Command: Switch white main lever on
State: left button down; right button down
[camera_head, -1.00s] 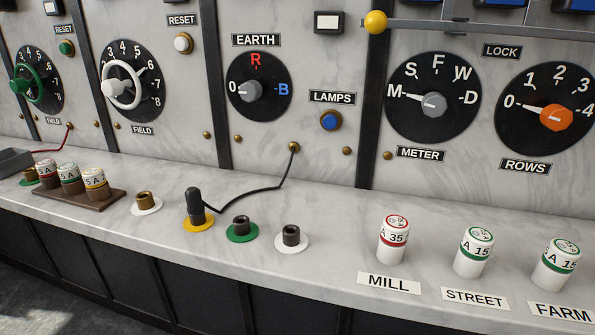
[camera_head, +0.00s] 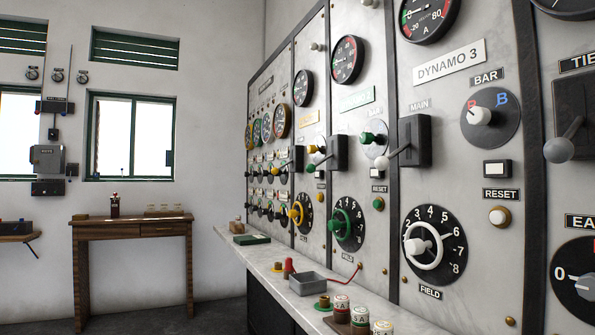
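The white main lever (camera_head: 395,156) is on the Dynamo 3 panel, right of centre, under a small MAIN label (camera_head: 420,105). It comes out of a dark switch box (camera_head: 416,140) and slants down and left to a pale round knob (camera_head: 382,163). I cannot tell from this angle whether it is on or off. Neither of my grippers is in view.
Green and yellow levers stand on panels farther left. A grey-knobbed lever (camera_head: 559,149) is at the right edge. A marble ledge (camera_head: 400,325) below carries a grey tray (camera_head: 307,284) and several labelled fuses. A wooden table (camera_head: 130,222) stands by the far wall.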

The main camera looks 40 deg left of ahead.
aim_at(381, 162)
jog(key=u, duration=0.7)
